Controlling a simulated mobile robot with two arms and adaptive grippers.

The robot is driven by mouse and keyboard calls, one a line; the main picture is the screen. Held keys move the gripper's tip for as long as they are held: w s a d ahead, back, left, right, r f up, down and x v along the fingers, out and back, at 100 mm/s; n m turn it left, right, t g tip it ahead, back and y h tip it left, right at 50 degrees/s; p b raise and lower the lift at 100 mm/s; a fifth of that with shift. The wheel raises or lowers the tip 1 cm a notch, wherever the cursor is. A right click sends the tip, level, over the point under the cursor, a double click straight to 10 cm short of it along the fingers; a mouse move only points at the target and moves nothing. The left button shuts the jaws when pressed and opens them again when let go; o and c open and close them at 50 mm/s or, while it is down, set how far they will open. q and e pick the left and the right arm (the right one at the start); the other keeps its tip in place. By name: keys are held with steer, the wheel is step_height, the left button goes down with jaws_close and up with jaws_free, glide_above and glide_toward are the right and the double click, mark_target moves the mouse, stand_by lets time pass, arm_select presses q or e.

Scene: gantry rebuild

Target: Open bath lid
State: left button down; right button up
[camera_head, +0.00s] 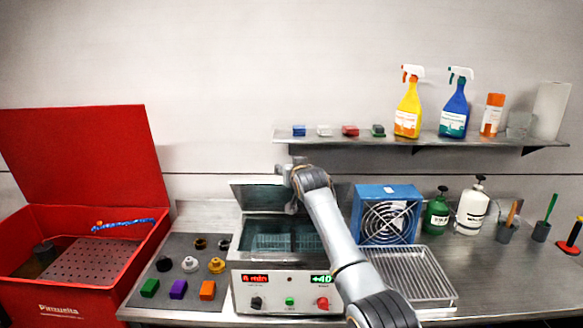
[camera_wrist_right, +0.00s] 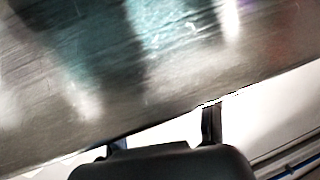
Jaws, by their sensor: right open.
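The bath (camera_head: 285,283) stands at the front middle of the bench, with a control panel and lit displays on its front. Its metal lid (camera_head: 256,196) is raised at the back, and the teal inside with a basket (camera_head: 270,241) shows. My right arm reaches over the bath from the lower right and hides part of the lid. My right gripper (camera_head: 293,190) is at the lid, mostly hidden by my own wrist. In the right wrist view, the open right gripper (camera_wrist_right: 164,124) is close to the shiny lid (camera_wrist_right: 150,70); contact cannot be told. My left gripper is out of view.
A red parts washer (camera_head: 80,195) with a raised lid stands at the left. A grey mat (camera_head: 177,243) holds colored blocks and small fittings. A blue fan unit (camera_head: 388,213) and wire rack (camera_head: 412,275) are right of the bath. A shelf (camera_head: 460,141) with spray bottles hangs above.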

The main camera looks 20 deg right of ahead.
steer(key=shift+s+r+p, duration=0.2)
steer(key=shift+r+p, duration=0.1)
steer(key=shift+p, duration=0.3)
steer(key=s+r+p, duration=0.1)
steer(key=p, duration=0.1)
steer(key=s+r+p, duration=0.2)
steer(key=shift+d+r, duration=0.2)
steer(key=shift+r, duration=0.05)
steer(key=shift+s+r+p, duration=0.4)
steer(key=shift+s+r, duration=0.4)
steer(key=shift+r, duration=0.1)
steer(key=s+r, duration=0.5)
steer(key=r, duration=0.1)
steer(key=shift+d, duration=0.2)
steer(key=shift+s, duration=0.1)
steer(key=v, duration=1.2)
